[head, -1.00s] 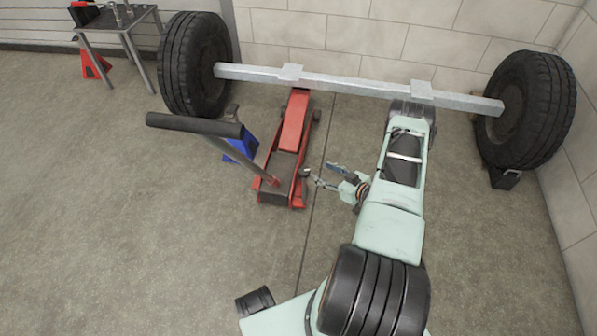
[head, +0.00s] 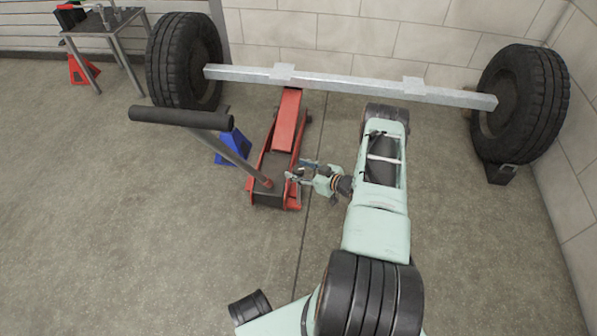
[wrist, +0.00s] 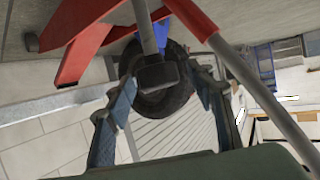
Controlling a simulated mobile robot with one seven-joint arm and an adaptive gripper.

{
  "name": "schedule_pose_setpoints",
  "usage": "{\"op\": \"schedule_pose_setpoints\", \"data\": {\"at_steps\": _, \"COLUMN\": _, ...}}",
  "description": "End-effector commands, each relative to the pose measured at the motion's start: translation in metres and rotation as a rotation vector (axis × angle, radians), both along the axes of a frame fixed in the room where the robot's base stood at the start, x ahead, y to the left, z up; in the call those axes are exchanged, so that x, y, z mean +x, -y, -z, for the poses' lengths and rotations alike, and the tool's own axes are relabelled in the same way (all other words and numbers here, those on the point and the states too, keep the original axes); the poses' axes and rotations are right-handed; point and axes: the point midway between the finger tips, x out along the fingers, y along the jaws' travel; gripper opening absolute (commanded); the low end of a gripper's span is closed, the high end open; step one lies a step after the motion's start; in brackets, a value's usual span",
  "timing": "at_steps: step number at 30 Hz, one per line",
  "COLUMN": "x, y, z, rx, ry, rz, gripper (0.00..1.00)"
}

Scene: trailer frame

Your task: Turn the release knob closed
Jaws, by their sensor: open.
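The red floor jack (head: 286,122) stands on the floor under the trailer axle, its long handle (head: 180,117) leaning up to the left. In the wrist view, a dark block-like knob (wrist: 158,76) on a grey shaft looks like the release knob. It lies between my two spread fingers, with no clear contact on either side. My gripper (head: 297,171) is open at the right side of the jack's rear end; it also shows in the wrist view (wrist: 163,68). In the head view the fingers hide the knob.
The grey axle (head: 345,84) spans two tyres (head: 185,62) (head: 522,100). A blue stand (head: 234,147) is left of the jack. A small table (head: 100,22) and a red stand (head: 83,69) are at the back left. The floor at left is clear.

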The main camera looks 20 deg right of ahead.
Motion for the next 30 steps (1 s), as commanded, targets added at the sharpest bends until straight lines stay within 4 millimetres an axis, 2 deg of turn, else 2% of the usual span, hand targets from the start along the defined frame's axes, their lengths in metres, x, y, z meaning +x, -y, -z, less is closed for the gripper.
{"op": "schedule_pose_setpoints", "data": {"at_steps": 9, "x": 0.002, "y": -0.001, "z": 0.0008, "rx": 0.0, "ry": -0.001, "rz": 0.0, "gripper": 0.48}}
{"op": "schedule_pose_setpoints", "data": {"at_steps": 18, "x": 0.0017, "y": -0.0009, "z": 0.0008, "rx": 0.0, "ry": -0.001, "rz": 0.0, "gripper": 0.15}}
{"op": "schedule_pose_setpoints", "data": {"at_steps": 21, "x": 0.0016, "y": -0.001, "z": 0.0009, "rx": 0.0, "ry": -0.001, "rz": 0.0, "gripper": 0.07}}
{"op": "schedule_pose_setpoints", "data": {"at_steps": 30, "x": 0.0013, "y": -0.0019, "z": -0.0011, "rx": 0.005, "ry": -0.001, "rz": 0.116, "gripper": 0.07}}
